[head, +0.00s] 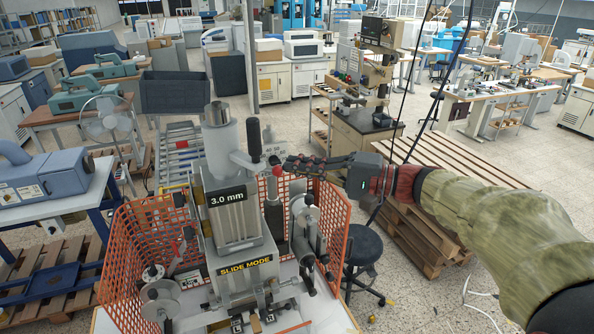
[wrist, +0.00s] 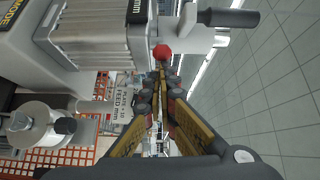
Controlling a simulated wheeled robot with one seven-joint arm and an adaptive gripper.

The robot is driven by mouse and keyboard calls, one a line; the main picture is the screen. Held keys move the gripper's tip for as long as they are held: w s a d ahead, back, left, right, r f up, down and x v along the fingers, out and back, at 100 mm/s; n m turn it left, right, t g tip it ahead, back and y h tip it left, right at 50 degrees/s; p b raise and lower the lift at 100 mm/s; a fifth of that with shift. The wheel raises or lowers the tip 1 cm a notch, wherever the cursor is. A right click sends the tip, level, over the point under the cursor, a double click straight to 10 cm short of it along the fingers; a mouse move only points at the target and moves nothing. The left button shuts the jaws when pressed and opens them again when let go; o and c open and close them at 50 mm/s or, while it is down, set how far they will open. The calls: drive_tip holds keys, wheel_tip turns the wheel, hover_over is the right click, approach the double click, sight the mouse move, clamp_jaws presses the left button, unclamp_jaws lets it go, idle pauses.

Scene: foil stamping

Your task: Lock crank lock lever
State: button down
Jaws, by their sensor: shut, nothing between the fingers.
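The foil stamping machine (head: 228,205) stands in front of me with "3.0 mm" and "SLIDE MODE" labels. A crank with a black handle (head: 254,138) sticks out at its upper right; the handle also shows at the top right of the wrist view (wrist: 228,18). A small red ball knob (wrist: 162,51), apparently the lock lever's end, sits just beyond my fingertips; it also shows in the head view (head: 277,171). My gripper (head: 285,164) reaches in from the right, shut and empty; its fingers (wrist: 159,74) converge close to the knob. I cannot tell whether they touch it.
Orange mesh guards (head: 140,245) flank the machine on both sides. A round black stool (head: 363,246) and a wooden pallet (head: 425,240) stand to the right. A white roll (wrist: 35,130) is at the lower left of the wrist view. Open floor lies at its right.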

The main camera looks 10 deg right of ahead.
drive_tip(key=s+a+m+t+h+b, duration=0.4)
drive_tip(key=s+m+t+h+b, duration=0.1)
drive_tip(key=b, duration=1.1)
drive_tip(key=shift+s+t+b, duration=0.4)
drive_tip(key=shift+s+t, duration=0.3)
drive_tip(key=shift+s, duration=0.1)
idle(0.4)
